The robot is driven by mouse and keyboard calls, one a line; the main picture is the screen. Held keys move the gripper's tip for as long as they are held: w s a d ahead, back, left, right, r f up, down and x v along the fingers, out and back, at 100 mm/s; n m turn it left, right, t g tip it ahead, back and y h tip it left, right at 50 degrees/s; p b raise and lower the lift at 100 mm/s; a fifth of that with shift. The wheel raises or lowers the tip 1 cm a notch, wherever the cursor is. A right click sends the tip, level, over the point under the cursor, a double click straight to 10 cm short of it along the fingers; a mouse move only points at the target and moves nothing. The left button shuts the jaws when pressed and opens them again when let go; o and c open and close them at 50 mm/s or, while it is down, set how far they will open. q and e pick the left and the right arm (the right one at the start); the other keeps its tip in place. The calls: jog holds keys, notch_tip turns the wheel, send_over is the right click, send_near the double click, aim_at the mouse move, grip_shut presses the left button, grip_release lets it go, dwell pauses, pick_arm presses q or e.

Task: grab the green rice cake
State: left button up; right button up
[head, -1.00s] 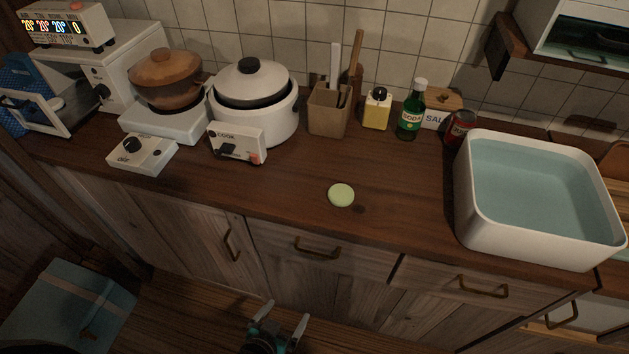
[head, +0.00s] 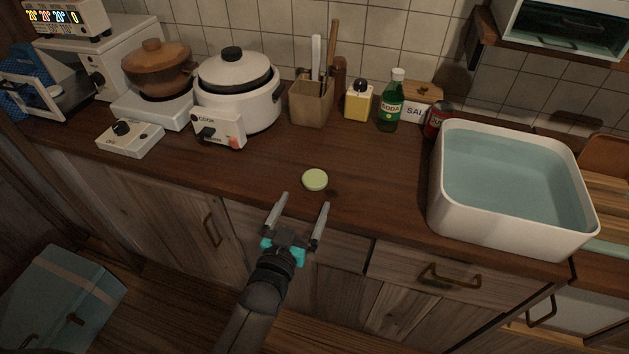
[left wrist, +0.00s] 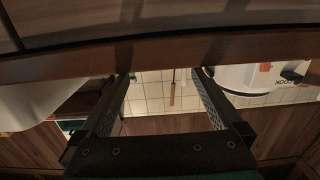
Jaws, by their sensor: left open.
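The green rice cake (head: 315,180) is a small pale green disc lying flat on the brown wooden counter (head: 375,195), near its front edge. My left gripper (head: 305,203) is open and empty at the front of the counter, just short of the rice cake and apart from it. In the left wrist view its two fingers (left wrist: 160,75) are spread with nothing between them; I cannot make out the rice cake there. My right gripper is in neither view.
A white rice cooker (head: 238,90) and a brown pot (head: 157,68) stand at the left. A utensil holder (head: 312,104), yellow bottle (head: 358,102), green soda bottle (head: 391,103) and red can (head: 437,121) line the back. A white water-filled basin (head: 500,230) stands right. Counter around the rice cake is clear.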

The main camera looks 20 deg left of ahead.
aim_at(311, 188)
pick_arm(q)
jog(key=shift+w+f, duration=0.1)
jog(key=shift+w, duration=1.25)
jog(key=w+b, duration=0.1)
jog(key=w, duration=0.2)
jog(key=shift+w+f+b, duration=0.1)
jog(key=shift+w+b, duration=0.05)
jog(key=shift+b, duration=0.15)
jog(key=shift+w, duration=0.6)
jog(key=c, duration=1.3)
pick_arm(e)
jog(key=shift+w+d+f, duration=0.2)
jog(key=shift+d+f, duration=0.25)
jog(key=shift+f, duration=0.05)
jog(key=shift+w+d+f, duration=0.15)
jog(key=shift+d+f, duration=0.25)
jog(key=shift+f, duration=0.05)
